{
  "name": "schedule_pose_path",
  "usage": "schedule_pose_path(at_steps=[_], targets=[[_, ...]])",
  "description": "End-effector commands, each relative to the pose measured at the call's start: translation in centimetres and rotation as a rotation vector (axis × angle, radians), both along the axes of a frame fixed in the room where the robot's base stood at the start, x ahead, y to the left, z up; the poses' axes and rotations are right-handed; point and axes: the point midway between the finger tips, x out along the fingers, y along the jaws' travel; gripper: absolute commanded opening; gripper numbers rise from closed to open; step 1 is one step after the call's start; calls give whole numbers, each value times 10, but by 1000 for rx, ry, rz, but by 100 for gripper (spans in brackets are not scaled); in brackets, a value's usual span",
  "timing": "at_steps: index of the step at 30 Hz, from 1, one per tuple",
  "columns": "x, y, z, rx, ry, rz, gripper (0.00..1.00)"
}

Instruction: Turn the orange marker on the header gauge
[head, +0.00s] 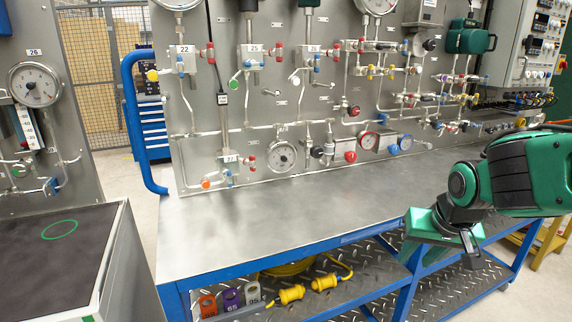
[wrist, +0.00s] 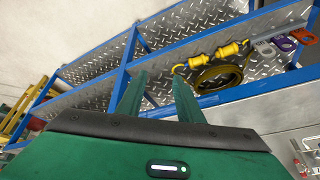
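Several round gauges show in the head view, and I cannot tell which one is the header gauge. Two large gauges, left (head: 178,4) and right (head: 376,5), are cut off by the top edge. A white-faced gauge (head: 283,156) sits low on the middle panel, and another gauge (head: 34,84) is on the left panel. No orange marker can be made out on any dial. My gripper (wrist: 157,84) is open and empty, its two green fingers apart in the wrist view. In the head view it hangs at the right by the bench's front edge, well away from the gauges.
A steel bench top (head: 270,225) with a blue frame lies clear before the panel. A blue handrail (head: 136,125) stands at the panel's left edge. Yellow connectors (head: 290,294) and colored tags (head: 230,300) are on the lower shelf. A dark-topped cabinet (head: 95,240) is front left.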

Motion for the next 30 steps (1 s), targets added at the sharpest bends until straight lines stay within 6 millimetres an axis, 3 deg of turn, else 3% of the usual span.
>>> schedule_pose_path(at_steps=[1,6,15,22,30], targets=[[26,20,1,29,-64,-7,33],[101,71,12,220,-287,-165,33],[188,132,34,714,-536,-503,33],[230,182,55,1204,-603,-699,33],[246,219,77,1646,-550,-804,33]])
